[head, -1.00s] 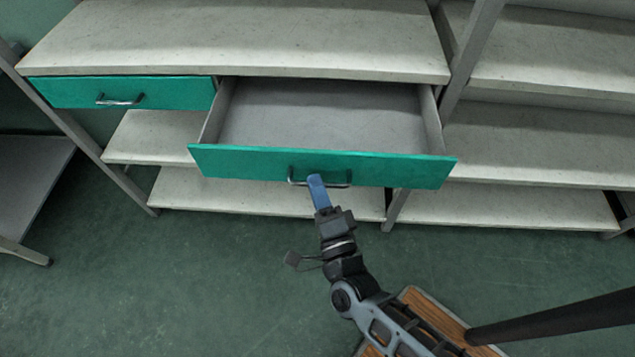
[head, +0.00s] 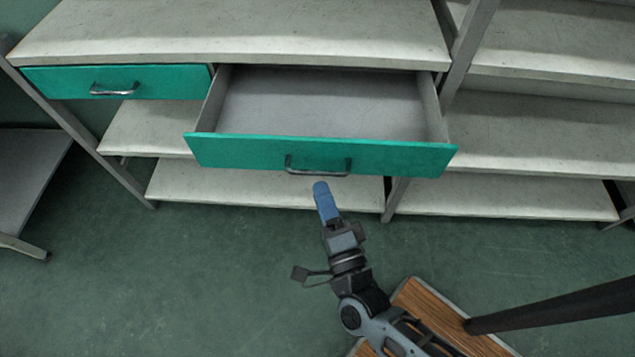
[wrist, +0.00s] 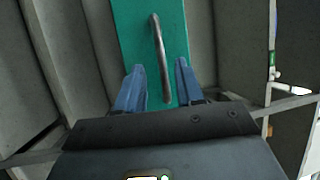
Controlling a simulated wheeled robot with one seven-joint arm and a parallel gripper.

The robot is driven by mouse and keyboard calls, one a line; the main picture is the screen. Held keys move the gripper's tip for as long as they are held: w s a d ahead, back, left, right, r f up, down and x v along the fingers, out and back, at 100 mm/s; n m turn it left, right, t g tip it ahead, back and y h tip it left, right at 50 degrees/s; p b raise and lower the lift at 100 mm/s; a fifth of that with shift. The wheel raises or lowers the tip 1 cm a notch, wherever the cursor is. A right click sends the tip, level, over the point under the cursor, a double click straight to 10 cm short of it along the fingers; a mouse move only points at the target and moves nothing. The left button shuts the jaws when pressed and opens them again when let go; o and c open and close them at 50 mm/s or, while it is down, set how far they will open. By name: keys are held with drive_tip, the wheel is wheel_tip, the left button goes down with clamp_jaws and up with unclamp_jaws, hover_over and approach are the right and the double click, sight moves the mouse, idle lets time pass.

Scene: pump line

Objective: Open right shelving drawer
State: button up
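The right shelving drawer (head: 320,154) has a green front and a grey inside, and stands pulled far out and empty. Its metal handle (head: 318,167) is on the front; the handle also shows in the wrist view (wrist: 160,58). My gripper (head: 322,188) is just in front of and below the handle, apart from it in the head view. In the wrist view its two blue fingers (wrist: 158,82) are spread, with a gap between them, and the handle's end appears in line with that gap. Nothing is held.
The left drawer (head: 115,82) is closed. Pale shelves (head: 530,140) run below and to the right, with a metal upright (head: 468,45) beside the open drawer. Green floor (head: 180,270) in front is clear. A grey table (head: 30,170) stands at the left.

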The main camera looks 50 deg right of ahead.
drive_tip(key=v, duration=0.3)
drive_tip(key=shift+s, duration=0.1)
drive_tip(key=shift+a, duration=0.1)
idle(0.4)
drive_tip(key=s+a+r+n+g+y, duration=0.1)
drive_tip(key=s+r+n+g+y, duration=0.1)
drive_tip(key=s+r+n+y, duration=0.7)
drive_tip(key=s+r+n, duration=0.6)
drive_tip(key=s+n, duration=0.2)
drive_tip(key=n, duration=0.6)
drive_tip(key=shift+s+a+r+g+y, duration=0.15)
drive_tip(key=shift+a+r+g+y, duration=0.15)
